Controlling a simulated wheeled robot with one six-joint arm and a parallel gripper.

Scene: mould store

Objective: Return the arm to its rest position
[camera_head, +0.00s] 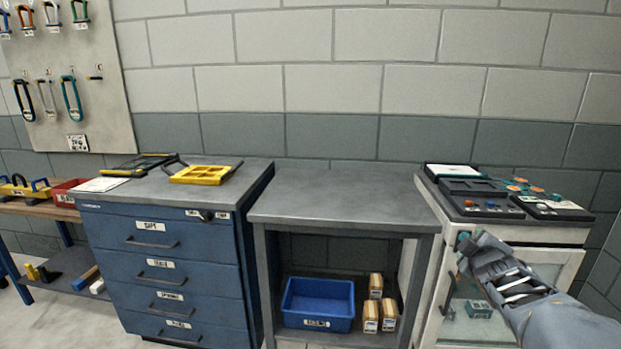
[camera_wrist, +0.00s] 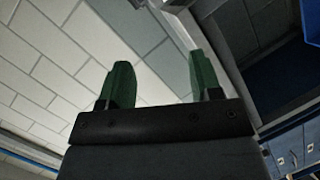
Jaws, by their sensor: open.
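My arm comes in from the lower right in the head view, in front of the white cabinet. My gripper (camera_head: 464,256) is at the arm's end, before the cabinet's upper front. In the wrist view my gripper (camera_wrist: 158,82) shows two green fingers standing well apart. Nothing is between them, so it is open and empty. Behind the fingers the wrist view shows a tilted block wall.
A grey table (camera_head: 340,200) with a bare top stands in the middle. Its lower shelf holds a blue bin (camera_head: 318,322) and several small boxes. A blue drawer cabinet (camera_head: 160,265) bears a yellow tray (camera_head: 205,174). The white cabinet (camera_head: 566,238) carries dark devices.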

